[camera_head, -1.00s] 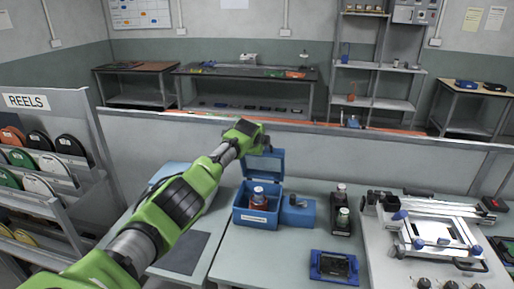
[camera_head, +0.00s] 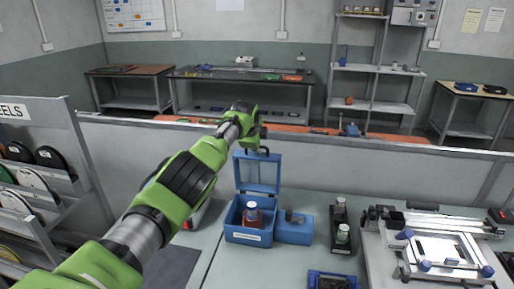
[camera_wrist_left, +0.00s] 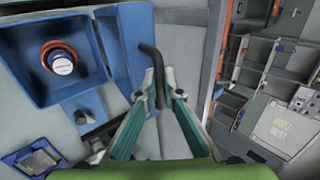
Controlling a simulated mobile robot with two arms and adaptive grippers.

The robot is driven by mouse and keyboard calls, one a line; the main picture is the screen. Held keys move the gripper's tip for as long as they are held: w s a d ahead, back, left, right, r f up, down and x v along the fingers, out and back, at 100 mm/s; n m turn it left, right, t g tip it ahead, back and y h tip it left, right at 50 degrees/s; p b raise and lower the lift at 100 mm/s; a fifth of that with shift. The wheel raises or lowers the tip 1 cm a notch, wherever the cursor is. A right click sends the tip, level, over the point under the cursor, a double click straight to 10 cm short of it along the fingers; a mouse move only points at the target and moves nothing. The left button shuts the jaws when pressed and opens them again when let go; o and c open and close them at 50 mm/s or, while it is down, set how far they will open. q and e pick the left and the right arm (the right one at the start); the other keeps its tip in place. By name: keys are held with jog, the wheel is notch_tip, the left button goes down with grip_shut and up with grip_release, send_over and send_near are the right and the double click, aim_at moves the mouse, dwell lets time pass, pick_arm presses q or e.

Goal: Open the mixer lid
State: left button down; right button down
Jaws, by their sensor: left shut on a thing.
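The blue mixer (camera_head: 247,237) stands on the bench with its lid (camera_head: 259,187) raised about upright at the back. A jar (camera_head: 252,216) with a white cap and red contents sits in its open well. The jar also shows in the left wrist view (camera_wrist_left: 61,60), from above. My left gripper (camera_wrist_left: 156,88) is shut on the lid's black bent handle (camera_wrist_left: 150,54). In the head view my left gripper (camera_head: 258,133) is above the lid's top edge, with its fingertips mostly hidden. My right gripper is not in view.
A smaller blue block (camera_head: 296,231) adjoins the mixer's right side. A dark holder with bottles (camera_head: 341,236) and a white framed fixture (camera_head: 440,250) stand farther right. A reel rack (camera_head: 50,125) is at the left. A low grey partition (camera_head: 330,165) runs behind the bench.

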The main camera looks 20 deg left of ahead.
pick_arm(q)
jog(key=c, duration=2.2)
grip_release()
jog(key=shift+s, duration=0.1)
jog(key=shift+r, duration=0.15)
jog(key=shift+s+d+r, duration=0.1)
jog(key=shift+s+r, duration=0.15)
jog(key=shift+r, duration=0.1)
jog(key=shift+v, duration=5.45)
